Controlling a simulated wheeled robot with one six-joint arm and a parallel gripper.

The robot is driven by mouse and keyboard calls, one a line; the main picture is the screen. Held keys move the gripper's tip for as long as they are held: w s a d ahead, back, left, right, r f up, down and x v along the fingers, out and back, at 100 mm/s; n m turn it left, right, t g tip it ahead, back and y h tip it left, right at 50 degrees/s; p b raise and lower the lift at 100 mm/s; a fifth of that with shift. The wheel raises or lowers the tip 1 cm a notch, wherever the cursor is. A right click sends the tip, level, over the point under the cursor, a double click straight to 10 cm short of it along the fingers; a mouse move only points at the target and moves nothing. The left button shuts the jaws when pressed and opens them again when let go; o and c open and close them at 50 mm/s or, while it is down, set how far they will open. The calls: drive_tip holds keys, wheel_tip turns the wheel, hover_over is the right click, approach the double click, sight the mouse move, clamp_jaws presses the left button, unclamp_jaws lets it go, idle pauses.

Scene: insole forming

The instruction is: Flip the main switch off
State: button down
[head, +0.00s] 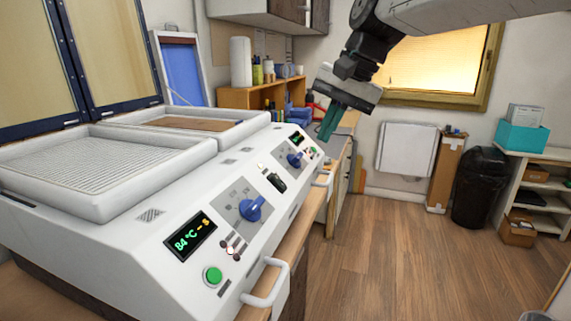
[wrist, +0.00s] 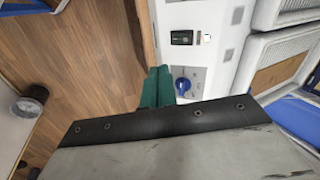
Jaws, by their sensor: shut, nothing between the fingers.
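The main switch appears to be the black rocker-like switch (head: 277,182) in the middle of the white machine's sloped front panel, between two blue knobs. My gripper (head: 328,126) has green fingers pressed together, empty, in the air above the far end of the panel. In the wrist view the shut fingers (wrist: 157,84) point toward the panel's front edge, beside the blue knob.
The near blue knob (head: 251,209), a lit temperature display (head: 189,237) and a green button (head: 212,275) are on the panel. A white handle (head: 268,284) juts from the front. Trays (head: 105,210) lie behind the panel. The wooden floor (head: 385,250) to the right is clear.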

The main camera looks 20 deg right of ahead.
drive_tip(key=r, duration=0.1)
drive_tip(key=r+m, duration=0.1)
drive_tip(key=w+a+r, duration=0.1)
approach(279, 177)
drive_tip(key=x, duration=0.5)
drive_tip(key=shift+s+d+f, duration=0.15)
drive_tip(key=shift+s, duration=0.2)
drive_tip(key=shift+w+a+f, duration=0.3)
drive_tip(key=shift+a+f, duration=0.1)
drive_tip(key=shift+d, duration=0.1)
